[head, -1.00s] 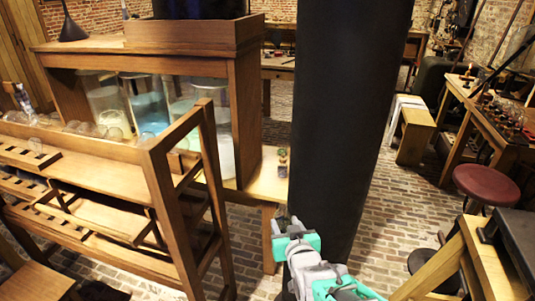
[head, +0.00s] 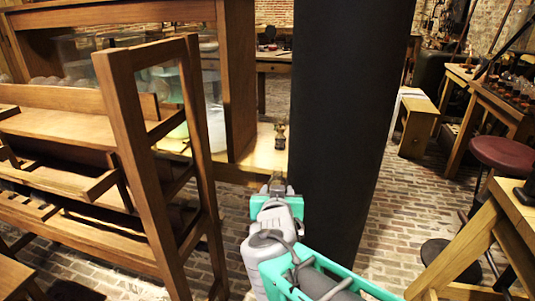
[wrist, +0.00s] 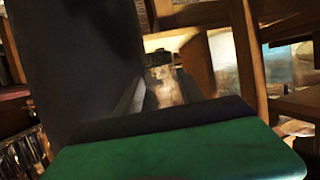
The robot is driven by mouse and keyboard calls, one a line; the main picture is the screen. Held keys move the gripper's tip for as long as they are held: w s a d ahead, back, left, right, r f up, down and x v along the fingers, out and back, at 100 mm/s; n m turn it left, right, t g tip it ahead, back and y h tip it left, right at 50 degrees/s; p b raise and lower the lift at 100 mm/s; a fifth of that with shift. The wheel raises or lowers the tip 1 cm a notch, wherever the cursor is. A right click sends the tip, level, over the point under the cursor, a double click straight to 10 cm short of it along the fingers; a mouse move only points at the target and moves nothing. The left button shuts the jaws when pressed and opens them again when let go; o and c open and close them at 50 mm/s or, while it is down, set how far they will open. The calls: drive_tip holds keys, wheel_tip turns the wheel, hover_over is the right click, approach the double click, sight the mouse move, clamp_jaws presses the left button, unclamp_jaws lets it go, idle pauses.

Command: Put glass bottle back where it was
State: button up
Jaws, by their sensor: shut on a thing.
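My gripper (head: 277,183) is in front of the low wooden table's end, left of the black column. In the wrist view my gripper (wrist: 160,92) is shut on a small glass bottle (wrist: 163,85), which has a dark top and a clear, brownish body. The bottle looks roughly upright between the fingers. In the head view the gripper mostly hides it. A small dark-topped object (head: 280,136) stands on the low table (head: 262,158), beyond the gripper; I cannot tell exactly what it is.
The thick black column (head: 340,130) stands close on the right of my arm. A wooden rack (head: 130,130) with sloping shelves stands on the left. A large wooden cabinet with glass jars (head: 205,120) is behind it. A red stool (head: 500,155) and benches are at the right.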

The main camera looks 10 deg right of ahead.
drive_tip(key=w+a+f+m+h+b, duration=0.1)
drive_tip(key=w+a+f, duration=0.2)
drive_tip(key=w, duration=1)
drive_tip(key=w+a+f+m+g+h+b, duration=0.1)
drive_tip(key=w+a+f+h, duration=0.1)
drive_tip(key=w, duration=1.2)
drive_tip(key=shift+w+a+f, duration=0.3)
drive_tip(key=shift+a+f, duration=0.25)
drive_tip(key=shift+f, duration=0.05)
drive_tip(key=shift+w, duration=0.1)
